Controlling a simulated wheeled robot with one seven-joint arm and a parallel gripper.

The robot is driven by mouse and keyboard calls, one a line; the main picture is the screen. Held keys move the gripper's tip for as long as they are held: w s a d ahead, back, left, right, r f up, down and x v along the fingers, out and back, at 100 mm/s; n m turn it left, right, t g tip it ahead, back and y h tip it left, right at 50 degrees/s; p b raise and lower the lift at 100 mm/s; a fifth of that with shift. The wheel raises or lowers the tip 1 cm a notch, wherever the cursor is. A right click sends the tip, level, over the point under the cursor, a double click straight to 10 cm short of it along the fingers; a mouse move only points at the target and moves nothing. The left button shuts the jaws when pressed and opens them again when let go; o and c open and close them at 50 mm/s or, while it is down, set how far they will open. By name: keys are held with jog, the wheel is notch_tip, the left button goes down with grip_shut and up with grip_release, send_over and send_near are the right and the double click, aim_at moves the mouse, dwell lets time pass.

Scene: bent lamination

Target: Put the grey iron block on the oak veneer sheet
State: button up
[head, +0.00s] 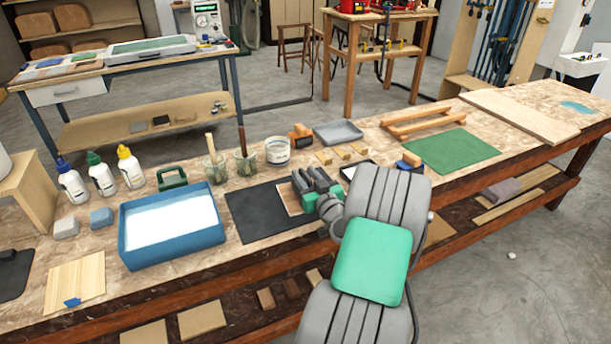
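My gripper (308,184) is over the right part of a black mat on the bench, with my arm reaching in from the lower right. Greyish, dark green-edged shapes show at its fingertips. I cannot tell whether these are only fingers or include the grey iron block, nor whether the gripper is open or shut. A brown wood sheet, perhaps the oak veneer sheet (289,199), lies on the mat, partly hidden under the gripper. A paler striped wood sheet (76,279) with blue tape lies at the front left. A dark green block with a handle (172,179) stands behind the blue tray.
The blue tray (128,246) with a white inside stands left of the black mat (252,220). Glue bottles (102,176), brush jars (214,166) and a white tub (277,151) stand behind. A grey tray (338,133) and green mat (452,151) lie to the right.

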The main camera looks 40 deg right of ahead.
jog(key=shift+r+p, duration=0.75)
jog(key=shift+p, duration=0.15)
jog(key=b+v, duration=0.2)
jog(key=v, duration=0.9)
jog(key=shift+f, duration=0.1)
jog(key=shift+s+a, duration=0.2)
jog(key=shift+s, duration=0.25)
